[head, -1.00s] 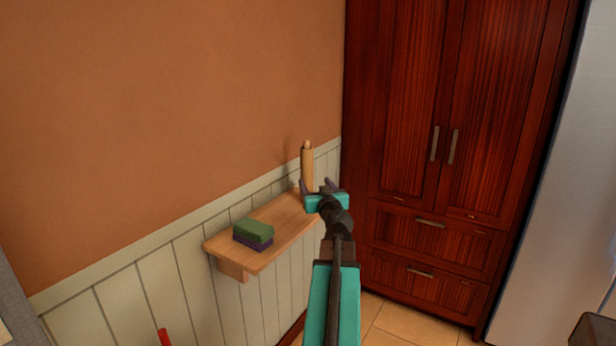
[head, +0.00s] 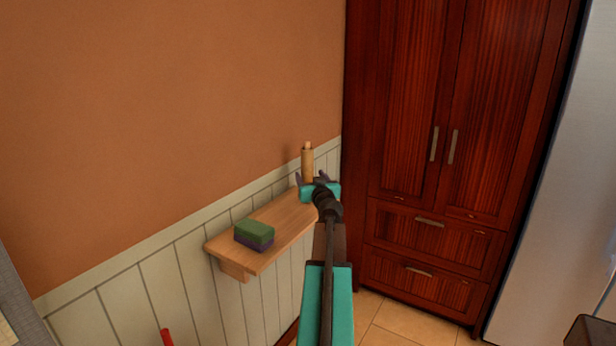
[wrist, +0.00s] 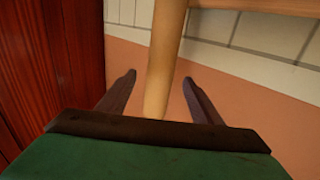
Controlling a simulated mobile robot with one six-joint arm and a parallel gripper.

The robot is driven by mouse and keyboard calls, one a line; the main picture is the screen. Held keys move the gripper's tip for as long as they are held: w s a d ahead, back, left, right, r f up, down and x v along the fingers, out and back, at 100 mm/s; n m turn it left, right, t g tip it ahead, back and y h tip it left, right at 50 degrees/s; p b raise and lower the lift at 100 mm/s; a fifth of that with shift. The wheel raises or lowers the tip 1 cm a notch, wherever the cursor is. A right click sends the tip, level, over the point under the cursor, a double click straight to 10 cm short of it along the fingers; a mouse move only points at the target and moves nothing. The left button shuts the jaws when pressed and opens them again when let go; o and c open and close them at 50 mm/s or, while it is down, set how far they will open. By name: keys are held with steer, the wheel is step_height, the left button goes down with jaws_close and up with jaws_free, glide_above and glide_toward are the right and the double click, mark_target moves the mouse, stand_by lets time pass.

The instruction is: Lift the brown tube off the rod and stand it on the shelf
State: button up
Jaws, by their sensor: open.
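The brown tube (head: 307,165) stands upright at the far end of the wooden shelf (head: 230,252), with the lighter tip of the rod (head: 308,145) showing above it. Its lower part is hidden behind my gripper (head: 312,178). My gripper is open. In the wrist view the tube (wrist: 162,75) runs between the two spread fingers (wrist: 160,90), with a gap visible on each side. The tube's foot is not visible, so I cannot tell how it meets the shelf.
A green and purple sponge (head: 254,234) lies on the near part of the shelf. The orange wall (head: 170,120) is close behind the shelf. A dark red wooden cabinet (head: 420,120) stands just right of it. The middle of the shelf is clear.

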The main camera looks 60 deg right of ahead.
mark_target(309, 173)
steer(key=shift+w+d, duration=0.1)
stand_by(0.3)
steer(key=shift+p+x, duration=0.6)
steer(key=shift+x, duration=0.3)
steer(key=shift+p+x, duration=0.55)
steer(key=shift+x, duration=1)
steer(key=c, duration=1.1)
steer(key=shift+c, duration=0.2)
steer(key=shift+r, duration=0.15)
